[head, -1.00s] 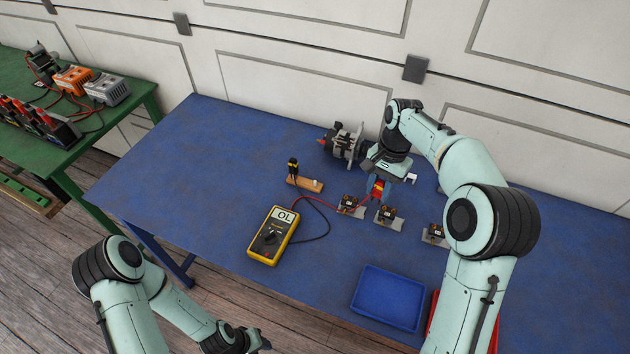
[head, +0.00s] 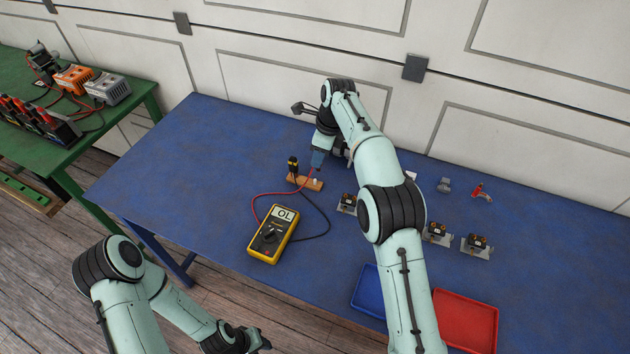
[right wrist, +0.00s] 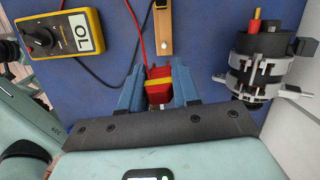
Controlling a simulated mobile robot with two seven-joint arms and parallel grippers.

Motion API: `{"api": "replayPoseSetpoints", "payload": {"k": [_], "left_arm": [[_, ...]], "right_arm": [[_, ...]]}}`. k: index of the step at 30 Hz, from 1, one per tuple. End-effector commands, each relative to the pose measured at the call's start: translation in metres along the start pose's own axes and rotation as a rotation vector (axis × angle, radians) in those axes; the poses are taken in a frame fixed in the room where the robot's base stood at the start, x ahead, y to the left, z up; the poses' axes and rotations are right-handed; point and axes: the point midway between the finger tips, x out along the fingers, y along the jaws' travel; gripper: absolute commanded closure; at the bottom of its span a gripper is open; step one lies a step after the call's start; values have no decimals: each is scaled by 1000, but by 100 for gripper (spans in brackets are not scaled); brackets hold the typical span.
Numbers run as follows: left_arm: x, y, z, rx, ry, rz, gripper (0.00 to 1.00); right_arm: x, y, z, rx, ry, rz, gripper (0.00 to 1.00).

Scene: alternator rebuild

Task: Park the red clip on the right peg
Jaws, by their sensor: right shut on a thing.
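The red clip (right wrist: 158,88), with a yellow band, is held between the blue fingers of my right gripper (right wrist: 158,92) in the right wrist view. In the head view my right gripper (head: 318,160) is above the right end of the wooden block (head: 303,183). The right peg (head: 316,181) is a short white stub; in the right wrist view it stands bare (right wrist: 164,45), apart from the clip. The black clip (head: 293,166) with yellow marks sits at the block's left end. My left gripper (head: 248,340) is at the bottom edge, its fingers unclear.
The yellow multimeter (head: 270,235) reads OL, with red and black leads running to the clips. The alternator (right wrist: 262,68) is right of the gripper in the wrist view. A blue tray (head: 369,293), red tray (head: 466,320) and several small units lie to the right. The table's left part is clear.

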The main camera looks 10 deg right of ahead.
Motion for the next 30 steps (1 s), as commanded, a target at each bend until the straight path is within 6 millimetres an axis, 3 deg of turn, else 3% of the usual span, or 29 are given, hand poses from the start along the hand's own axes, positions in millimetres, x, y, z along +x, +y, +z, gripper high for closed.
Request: {"api": "replayPoseSetpoints", "payload": {"k": [4,9,14,30], "left_arm": [[0,0,0,0,0,0,64],[7,-5,8,-4,-10,-3,64],[9,-7,10,-4,-13,-4,64],[9,-7,11,-4,-13,-4,64]], "right_arm": [[4,-6,16,106,0,-22,86],[36,-4,7,110,2,-15,86],[51,-5,4,108,0,-18,86],[56,-6,3,106,0,-19,86]]}}
